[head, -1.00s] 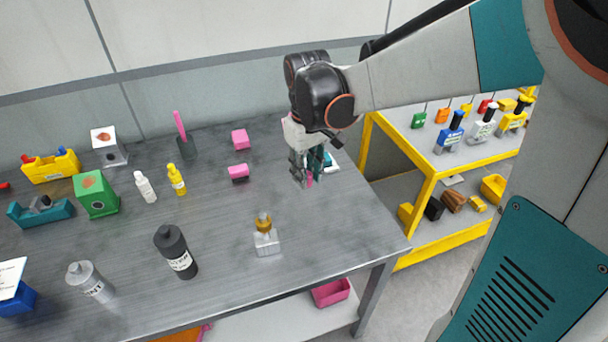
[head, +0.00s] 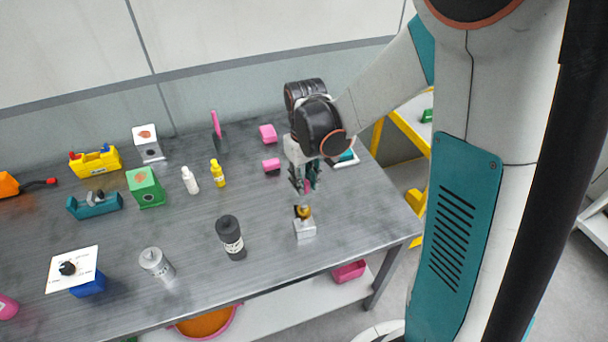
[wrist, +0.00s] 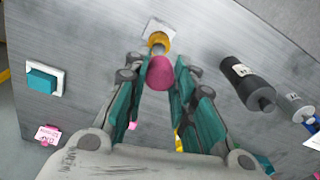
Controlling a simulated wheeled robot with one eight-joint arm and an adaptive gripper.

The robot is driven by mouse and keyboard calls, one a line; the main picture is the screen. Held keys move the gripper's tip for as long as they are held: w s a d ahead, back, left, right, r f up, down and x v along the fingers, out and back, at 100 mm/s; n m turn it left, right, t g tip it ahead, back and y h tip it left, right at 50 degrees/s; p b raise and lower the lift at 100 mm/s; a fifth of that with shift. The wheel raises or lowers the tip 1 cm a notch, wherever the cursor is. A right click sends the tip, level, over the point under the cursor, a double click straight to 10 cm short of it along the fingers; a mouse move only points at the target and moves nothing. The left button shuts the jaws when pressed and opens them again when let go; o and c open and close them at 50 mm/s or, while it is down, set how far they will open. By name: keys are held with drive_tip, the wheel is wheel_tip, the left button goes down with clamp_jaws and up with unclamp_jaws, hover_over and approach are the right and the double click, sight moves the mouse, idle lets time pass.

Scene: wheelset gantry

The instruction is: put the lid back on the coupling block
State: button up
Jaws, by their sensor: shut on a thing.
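The coupling block, a small pale grey block (head: 305,231) with a brass neck (head: 303,212), stands upright near the table's front right. In the wrist view the block (wrist: 158,29) and its brass neck (wrist: 158,42) show just beyond my fingertips. My gripper (head: 309,187) points down above and behind the block. It is shut on a dark pink rounded piece, seemingly the lid (wrist: 160,72), which shows between the fingers. The lid is apart from the neck in the head view; the exact gap cannot be told.
A dark bottle (head: 230,238) and a grey canister (head: 156,264) stand left of the block. A white tray with a teal piece (wrist: 42,80) is beside my gripper. The tabletop around the block is clear.

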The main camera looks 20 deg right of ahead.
drive_tip(key=shift+f+b, duration=2.25)
drive_tip(key=shift+f, duration=0.9)
drive_tip(key=shift+f+b, duration=0.15)
drive_tip(key=shift+b, duration=0.5)
idle(0.5)
drive_tip(key=o, duration=1.3)
drive_tip(key=shift+r+p, duration=2.35)
drive_tip(key=shift+r, duration=1.2)
